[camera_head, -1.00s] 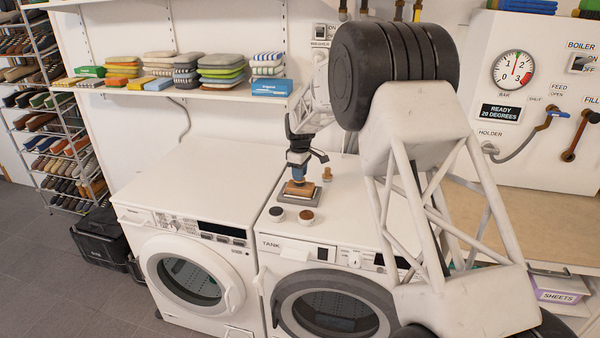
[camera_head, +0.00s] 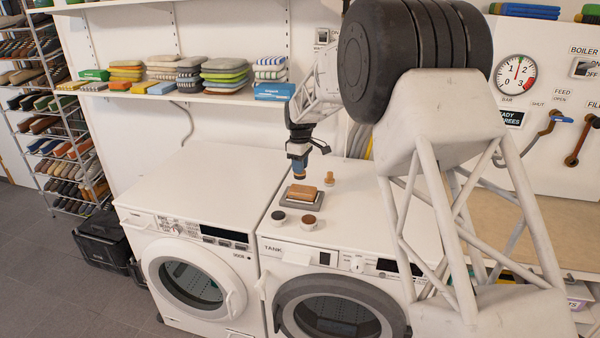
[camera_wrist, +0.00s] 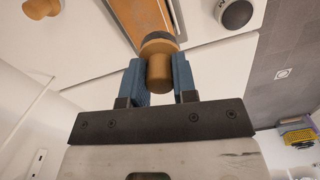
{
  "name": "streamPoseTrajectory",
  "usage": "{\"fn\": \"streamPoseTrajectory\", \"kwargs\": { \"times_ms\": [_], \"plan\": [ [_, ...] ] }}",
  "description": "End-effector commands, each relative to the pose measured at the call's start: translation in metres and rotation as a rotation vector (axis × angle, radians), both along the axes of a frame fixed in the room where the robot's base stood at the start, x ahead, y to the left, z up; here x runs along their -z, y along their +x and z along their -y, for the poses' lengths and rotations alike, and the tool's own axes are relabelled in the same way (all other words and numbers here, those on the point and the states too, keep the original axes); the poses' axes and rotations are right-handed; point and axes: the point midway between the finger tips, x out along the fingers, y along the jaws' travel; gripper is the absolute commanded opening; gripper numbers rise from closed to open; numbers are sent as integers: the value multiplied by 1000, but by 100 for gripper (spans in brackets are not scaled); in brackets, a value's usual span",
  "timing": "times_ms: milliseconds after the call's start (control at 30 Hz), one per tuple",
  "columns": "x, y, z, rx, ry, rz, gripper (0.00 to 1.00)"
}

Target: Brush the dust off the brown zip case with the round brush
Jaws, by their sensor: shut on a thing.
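The brown zip case (camera_head: 302,192) lies flat on a grey pad (camera_head: 289,203) on top of the right machine. Its brown top also shows at the upper edge of the wrist view (camera_wrist: 146,18). My gripper (camera_head: 298,163) is shut on the round brush (camera_head: 299,175), which has a wooden handle and hangs head down. In the wrist view, the brush (camera_wrist: 159,68) sits between the two blue fingers, its dark-rimmed head facing the case. The brush is a little above the case, with a gap in the head view. Dust on the case is too small to tell.
Two small round tins, one dark-topped (camera_head: 278,216) and one brown-topped (camera_head: 308,221), stand in front of the pad. A wooden knobbed piece (camera_head: 329,178) stands behind it to the right. The left machine's top (camera_head: 200,180) is clear.

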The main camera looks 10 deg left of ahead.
Motion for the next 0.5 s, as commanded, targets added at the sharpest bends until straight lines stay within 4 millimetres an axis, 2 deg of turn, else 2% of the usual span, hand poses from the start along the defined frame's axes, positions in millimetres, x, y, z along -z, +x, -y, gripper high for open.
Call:
{"fn": "streamPoseTrajectory", "kwargs": {
  "times_ms": [200,500],
  "plan": [
    [-15,0,0,0,1,2,4],
    [-17,0,0,0,1,1,4]
  ]
}}
